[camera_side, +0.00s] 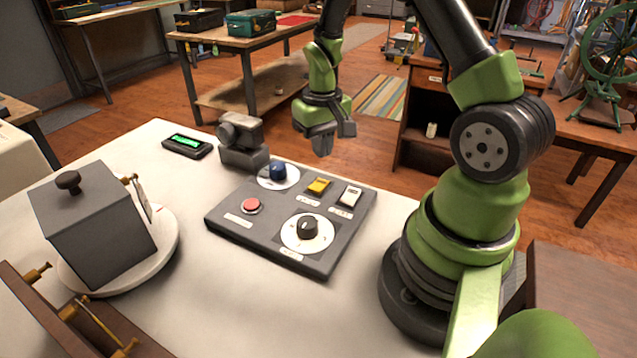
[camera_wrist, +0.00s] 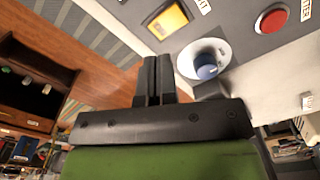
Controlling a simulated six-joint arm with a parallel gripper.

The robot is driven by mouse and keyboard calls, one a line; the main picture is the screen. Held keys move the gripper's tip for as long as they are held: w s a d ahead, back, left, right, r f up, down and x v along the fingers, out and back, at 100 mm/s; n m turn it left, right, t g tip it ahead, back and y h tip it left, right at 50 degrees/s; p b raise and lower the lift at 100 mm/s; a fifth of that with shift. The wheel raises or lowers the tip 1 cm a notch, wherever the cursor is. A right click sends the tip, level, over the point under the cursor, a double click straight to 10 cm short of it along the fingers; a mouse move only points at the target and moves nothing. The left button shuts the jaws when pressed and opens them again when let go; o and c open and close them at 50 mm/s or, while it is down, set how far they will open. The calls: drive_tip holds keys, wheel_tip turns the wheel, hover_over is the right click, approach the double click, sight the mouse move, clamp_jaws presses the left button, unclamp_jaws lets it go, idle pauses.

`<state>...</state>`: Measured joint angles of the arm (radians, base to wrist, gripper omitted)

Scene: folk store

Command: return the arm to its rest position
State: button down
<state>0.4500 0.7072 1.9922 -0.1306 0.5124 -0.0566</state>
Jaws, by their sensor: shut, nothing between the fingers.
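My green arm stands at the right of the white table (camera_side: 185,318) in the side view. My gripper (camera_side: 322,150) hangs in the air beyond the far edge of the control panel (camera_side: 228,219), pointing down, shut and empty. In the wrist view its fingers (camera_wrist: 158,78) are together, with the blue knob (camera_wrist: 206,66) just to their right and the yellow switch (camera_wrist: 168,20) above. The panel also carries a red button (camera_side: 251,206), a black dial (camera_side: 307,227) and a white switch (camera_side: 350,195). My gripper appears apart from all of them.
A grey vise-like object (camera_side: 243,155) and a black device with a green screen (camera_side: 188,145) stand behind the panel. A grey lidded box (camera_side: 95,225) sits on a round white base at left. A brown wooden frame (camera_side: 60,325) is at the front left.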

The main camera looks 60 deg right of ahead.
drive_tip(key=shift+r, duration=0.4)
drive_tip(key=s+a+r+t, duration=0.1)
drive_tip(key=a+r+t, duration=0.1)
drive_tip(key=a+r, duration=0.35)
drive_tip(key=s+a+r+t, duration=0.1)
drive_tip(key=a+r, duration=0.1)
drive_tip(key=r, duration=0.6)
drive_tip(key=s+a+r+n+t+y, duration=0.2)
drive_tip(key=s+a+r+t, duration=0.2)
drive_tip(key=s+a+r, duration=0.3)
drive_tip(key=s+a, duration=0.1)
drive_tip(key=s, duration=0.2)
drive_tip(key=shift+r, duration=0.35)
drive_tip(key=shift+s, duration=0.1)
